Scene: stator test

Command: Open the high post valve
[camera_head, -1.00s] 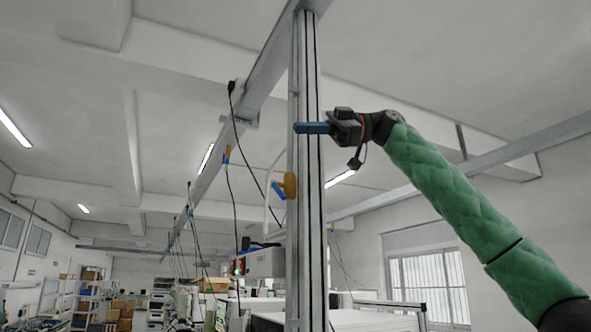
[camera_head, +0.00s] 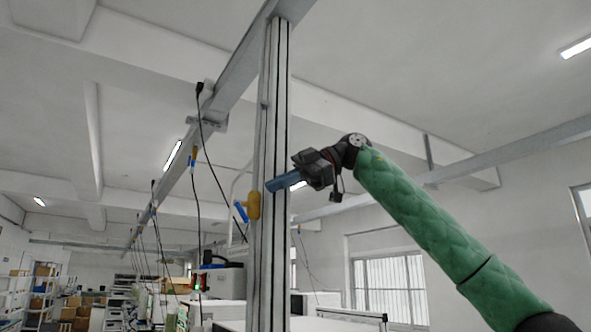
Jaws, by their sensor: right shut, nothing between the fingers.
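The high post valve is on the left face of the upright metal post (camera_head: 270,110). It has a yellow body (camera_head: 253,205) and a blue handle (camera_head: 241,212) that slants down to the right. My right gripper (camera_head: 270,186) comes in from the right, in front of the post. Its blue fingers are shut with nothing between them and point left and slightly down. The fingertips are a little above and to the right of the yellow body. Whether they touch the post or valve I cannot tell. My left gripper is not in view.
A metal beam (camera_head: 235,85) runs along the ceiling from the post's top, with black cables (camera_head: 203,140) hanging left of the post. White equipment (camera_head: 222,282) stands low behind the post. Shelves (camera_head: 40,290) are at the far left.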

